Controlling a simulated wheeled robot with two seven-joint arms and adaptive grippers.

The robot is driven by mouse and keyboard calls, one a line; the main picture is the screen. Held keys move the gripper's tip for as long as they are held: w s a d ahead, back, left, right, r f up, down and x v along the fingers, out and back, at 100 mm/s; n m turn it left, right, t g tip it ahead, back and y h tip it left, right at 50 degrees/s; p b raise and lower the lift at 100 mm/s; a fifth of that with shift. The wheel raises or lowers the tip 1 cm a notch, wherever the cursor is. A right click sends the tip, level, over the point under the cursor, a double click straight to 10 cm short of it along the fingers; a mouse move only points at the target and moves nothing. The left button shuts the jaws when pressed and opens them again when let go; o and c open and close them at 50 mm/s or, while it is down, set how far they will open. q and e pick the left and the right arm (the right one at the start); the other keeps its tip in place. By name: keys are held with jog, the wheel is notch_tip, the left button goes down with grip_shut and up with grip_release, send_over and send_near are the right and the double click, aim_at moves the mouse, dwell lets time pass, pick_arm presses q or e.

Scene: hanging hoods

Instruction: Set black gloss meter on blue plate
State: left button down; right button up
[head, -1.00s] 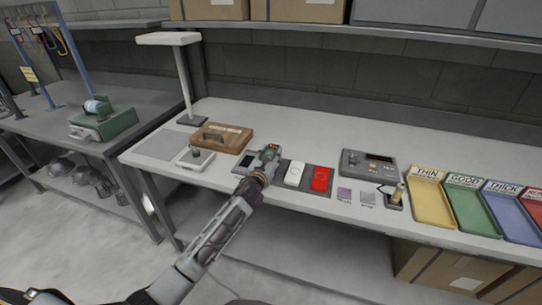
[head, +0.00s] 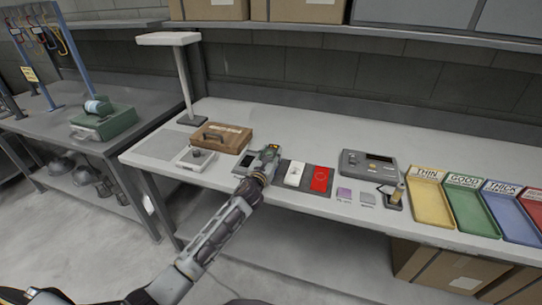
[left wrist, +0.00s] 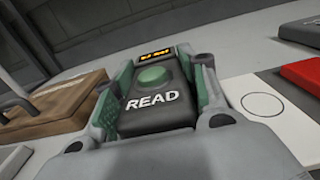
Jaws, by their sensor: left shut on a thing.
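My left gripper (head: 268,158) is over the front half of the light workbench, left of the white plate. In the left wrist view, its green-padded fingers (left wrist: 160,85) are shut on the black gloss meter (left wrist: 155,112), which has a green button, the word READ and a small orange display. A white plate with a circle (left wrist: 270,108) lies right of the meter. I cannot make out a blue plate; the gripper and meter hide the surface beneath them. Whether the meter touches anything below is hidden. My right gripper is not in view.
A dark mat (head: 308,190) carries the white plate (head: 293,173) and a red plate (head: 320,180). A wooden case (head: 221,138) stands left, a grey instrument (head: 367,165) right. Yellow (head: 430,205), green (head: 467,208) and blue (head: 512,212) trays line the right. Bench behind is clear.

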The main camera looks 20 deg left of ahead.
pick_arm(q)
jog(key=shift+f+b, duration=0.4)
jog(key=shift+f, duration=0.05)
dwell(0.5)
jog(key=c, duration=0.7)
grip_release()
jog(key=shift+f, duration=0.15)
jog(key=shift+s, duration=0.2)
jog(key=shift+s+a, duration=0.2)
jog(key=shift+s, duration=5.6)
